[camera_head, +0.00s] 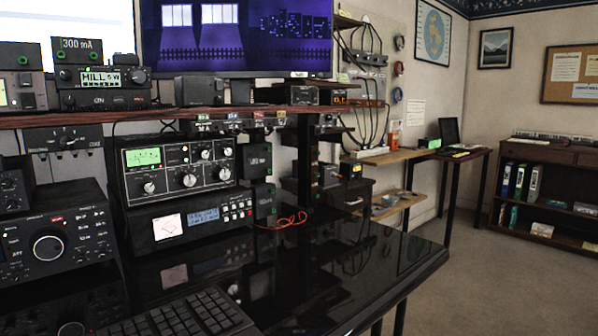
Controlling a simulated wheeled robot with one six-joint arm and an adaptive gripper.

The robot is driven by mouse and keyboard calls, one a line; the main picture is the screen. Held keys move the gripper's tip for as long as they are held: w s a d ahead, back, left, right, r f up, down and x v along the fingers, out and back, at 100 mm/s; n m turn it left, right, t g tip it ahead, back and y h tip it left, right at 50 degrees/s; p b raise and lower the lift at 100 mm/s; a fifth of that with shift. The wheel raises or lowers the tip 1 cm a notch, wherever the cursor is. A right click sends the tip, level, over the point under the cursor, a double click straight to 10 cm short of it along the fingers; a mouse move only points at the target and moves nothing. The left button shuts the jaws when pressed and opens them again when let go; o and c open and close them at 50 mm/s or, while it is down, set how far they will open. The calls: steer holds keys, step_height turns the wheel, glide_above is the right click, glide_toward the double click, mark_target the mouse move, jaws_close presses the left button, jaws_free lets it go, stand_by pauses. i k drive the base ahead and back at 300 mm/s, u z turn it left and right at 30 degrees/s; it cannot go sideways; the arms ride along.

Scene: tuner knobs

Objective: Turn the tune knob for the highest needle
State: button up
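A dark tuner-like box (185,166) with a pale-edged front stands at the left on the black desk, on top of another unit. Its green lit meter (143,157) is at the upper left of the front; the needle is too small to read. Along the lower front sit a left knob (150,187), a middle knob (189,180) and a right knob (224,173). Smaller knobs are above them at the right. The labels are too small to tell which is the tune knob. My gripper is not in view.
A unit with a white meter and blue display (203,217) is under the box. A radio with a large dial (48,247) stands left, a keyboard (180,315) in front. A reddish shelf (290,108) runs overhead. The desk's right part (390,262) is bare; open floor lies beyond.

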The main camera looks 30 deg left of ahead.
mark_target(186, 178)
steer(key=z, duration=0.65)
steer(key=k, duration=0.55)
steer(key=u, duration=1.2)
